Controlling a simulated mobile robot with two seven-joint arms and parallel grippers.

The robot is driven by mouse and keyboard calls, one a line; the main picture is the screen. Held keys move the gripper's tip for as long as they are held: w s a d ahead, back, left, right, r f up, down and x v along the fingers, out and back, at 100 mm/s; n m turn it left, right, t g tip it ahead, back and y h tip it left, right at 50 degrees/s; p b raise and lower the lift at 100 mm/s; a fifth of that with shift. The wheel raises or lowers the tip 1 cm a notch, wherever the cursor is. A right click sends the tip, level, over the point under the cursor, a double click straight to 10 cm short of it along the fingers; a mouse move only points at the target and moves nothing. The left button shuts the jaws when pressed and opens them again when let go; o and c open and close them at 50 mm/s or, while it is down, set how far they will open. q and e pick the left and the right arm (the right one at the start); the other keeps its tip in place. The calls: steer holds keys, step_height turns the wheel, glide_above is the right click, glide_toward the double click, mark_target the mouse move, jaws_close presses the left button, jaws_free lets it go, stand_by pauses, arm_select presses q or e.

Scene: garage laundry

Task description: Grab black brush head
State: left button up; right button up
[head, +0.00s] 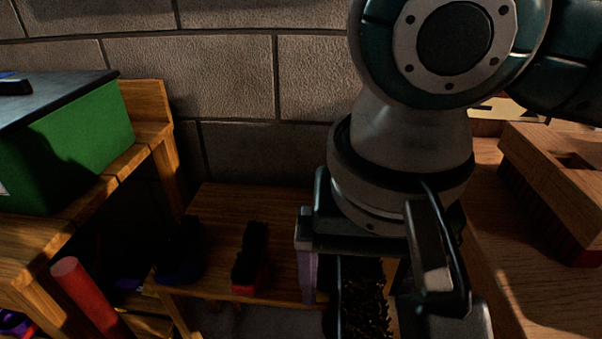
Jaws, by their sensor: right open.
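My right gripper (388,300) comes down from the upper right and is open. A dark, bristly piece (368,298), which looks like a black brush head, shows below the gripper body, between its fingers. Its lower part is cut off by the picture's bottom edge, and I cannot tell whether the fingers touch it. A brush with black bristles and a red base (250,258) stands on the low wooden shelf (222,215), left of the gripper. A dark brush with a bluish base (180,252) stands further left. My left gripper is out of view.
A green box (75,145) with a dark lid sits on the wooden bench at left. A red cylinder (88,295) leans below it. A wooden block brush (560,185) lies on the wooden surface at right. A block wall (230,80) closes the back.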

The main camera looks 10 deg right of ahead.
step_height(320, 180, down, 3)
steer(key=shift+w+d+f+b, duration=0.1)
steer(key=shift+w+b, duration=0.05)
steer(key=shift+b, duration=0.2)
steer(key=c, duration=1.4)
steer(key=shift+r, duration=0.2)
steer(key=shift+c, duration=0.2)
